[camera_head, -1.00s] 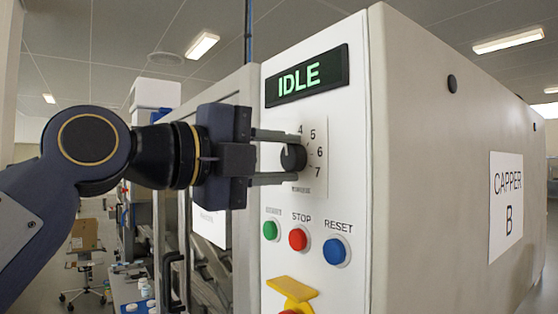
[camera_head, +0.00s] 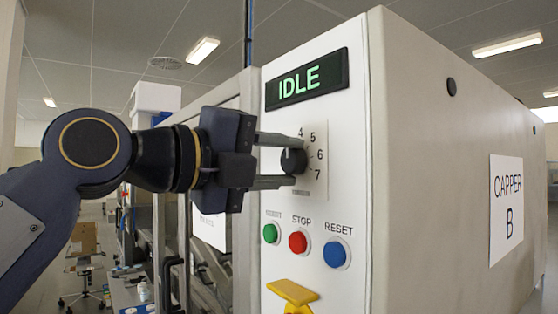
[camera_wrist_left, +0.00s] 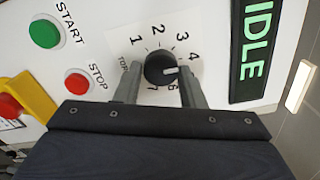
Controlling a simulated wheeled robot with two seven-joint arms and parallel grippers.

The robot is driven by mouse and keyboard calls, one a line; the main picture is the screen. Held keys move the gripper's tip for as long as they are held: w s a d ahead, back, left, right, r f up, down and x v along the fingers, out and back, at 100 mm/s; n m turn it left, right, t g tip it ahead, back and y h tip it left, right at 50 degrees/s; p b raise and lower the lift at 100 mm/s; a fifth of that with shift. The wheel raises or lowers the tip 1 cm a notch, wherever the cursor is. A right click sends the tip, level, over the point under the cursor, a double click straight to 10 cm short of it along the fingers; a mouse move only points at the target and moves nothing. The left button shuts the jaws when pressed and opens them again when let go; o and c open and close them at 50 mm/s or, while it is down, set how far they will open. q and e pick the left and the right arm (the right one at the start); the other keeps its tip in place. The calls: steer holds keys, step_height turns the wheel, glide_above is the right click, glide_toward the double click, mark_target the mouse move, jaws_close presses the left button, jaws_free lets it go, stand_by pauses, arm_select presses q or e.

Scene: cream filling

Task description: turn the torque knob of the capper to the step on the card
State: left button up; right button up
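The capper (camera_head: 440,150) carries a black round torque knob (camera_head: 292,161) on a white dial plate, under a display reading IDLE. In the left wrist view the knob (camera_wrist_left: 159,68) has a white mark pointing right, just below the 4; a finger covers the 5. My left gripper (camera_head: 298,161) reaches in from the left, one finger above and one below the knob. In the left wrist view its fingers (camera_wrist_left: 159,80) stand either side of the knob, with a small gap on each side. My right gripper is out of view. No card with a step can be made out.
Below the dial are a green button (camera_head: 270,233), a red stop button (camera_head: 298,241) and a blue reset button (camera_head: 337,253). A yellow part (camera_head: 293,291) juts out below them. A sign (camera_head: 506,208) on the side panel reads CAPPER B.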

arm_select(q)
steer(key=o, duration=0.4)
steer(key=b+v, duration=0.2)
steer(key=v, duration=0.6)
steer(key=a+f+n+y, duration=0.3)
steer(key=f+n, duration=0.3)
steer(key=f, duration=0.4)
steer(key=a+f+n+g+y, duration=0.1)
steer(key=a+f+n+y, duration=0.2)
steer(key=f+n, duration=0.45)
steer(key=a+f+n+y, duration=0.3)
steer(key=f+n, duration=0.2)
steer(key=f, duration=0.6)
steer(key=s+a+f+n+g, duration=0.1)
steer(key=s+f+n, duration=0.3)
steer(key=f, duration=0.5)
steer(key=s+a+f+n+g+y, duration=0.1)
steer(key=s+f+n, duration=0.3)
steer(key=f, duration=0.5)
steer(key=s+a+f+n+g, duration=0.1)
steer(key=s+a+f+n, duration=0.2)
steer(key=f+n, duration=0.4)
steer(key=shift+s+f+n+g+y, duration=0.2)
steer(key=shift+s+f, duration=0.15)
steer(key=shift+f, duration=0.3)
steer(key=shift+s+f+n+g+y, duration=0.2)
steer(key=shift+s+f, duration=0.2)
steer(key=shift+f, duration=0.25)
